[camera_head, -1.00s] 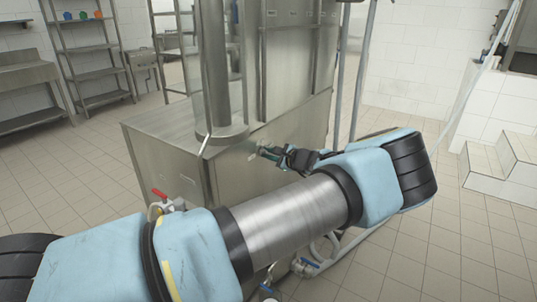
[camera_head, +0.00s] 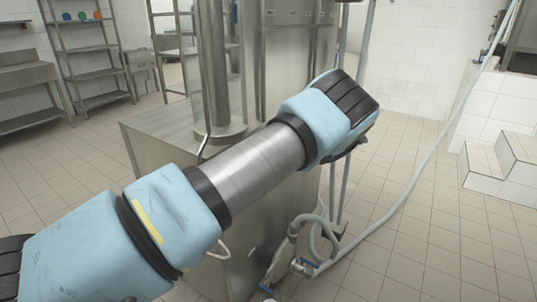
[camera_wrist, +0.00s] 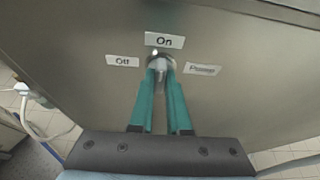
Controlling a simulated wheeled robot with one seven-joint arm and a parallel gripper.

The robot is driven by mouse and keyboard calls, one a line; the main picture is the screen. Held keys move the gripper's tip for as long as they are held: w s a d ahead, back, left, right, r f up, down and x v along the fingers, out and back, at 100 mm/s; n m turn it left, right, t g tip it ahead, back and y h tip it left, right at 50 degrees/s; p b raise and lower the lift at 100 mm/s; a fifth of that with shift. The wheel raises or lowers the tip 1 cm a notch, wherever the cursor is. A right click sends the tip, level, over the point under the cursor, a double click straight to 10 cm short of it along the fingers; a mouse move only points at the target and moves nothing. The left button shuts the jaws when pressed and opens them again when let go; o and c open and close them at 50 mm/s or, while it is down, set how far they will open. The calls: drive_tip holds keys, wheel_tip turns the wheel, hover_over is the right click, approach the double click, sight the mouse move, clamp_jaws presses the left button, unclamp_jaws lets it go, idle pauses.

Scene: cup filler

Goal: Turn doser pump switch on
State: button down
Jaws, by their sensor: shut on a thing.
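In the wrist view, a small silver switch (camera_wrist: 160,61) sits on the steel panel, with its knob between my fingertips. An "On" label (camera_wrist: 164,40) is above it and an "Off" label (camera_wrist: 122,61) to its left. A third label (camera_wrist: 202,69) on the right is hard to read. My gripper (camera_wrist: 161,77) has two teal fingers shut on the switch knob. The fingers cover part of the knob; it looks roughly upright, but its exact setting is unclear. In the head view my arm hides the gripper and the switch.
The steel machine (camera_head: 160,150) stands in front of me, with my arm across it. Hoses and a blue-handled valve (camera_head: 303,266) are low at its right. Open tiled floor lies on the right.

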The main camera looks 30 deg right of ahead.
idle(0.4)
drive_tip(key=c, duration=0.9)
unclamp_jaws()
drive_tip(key=b+v, duration=0.3)
drive_tip(key=v, duration=0.7)
drive_tip(key=shift+s+d, duration=0.3)
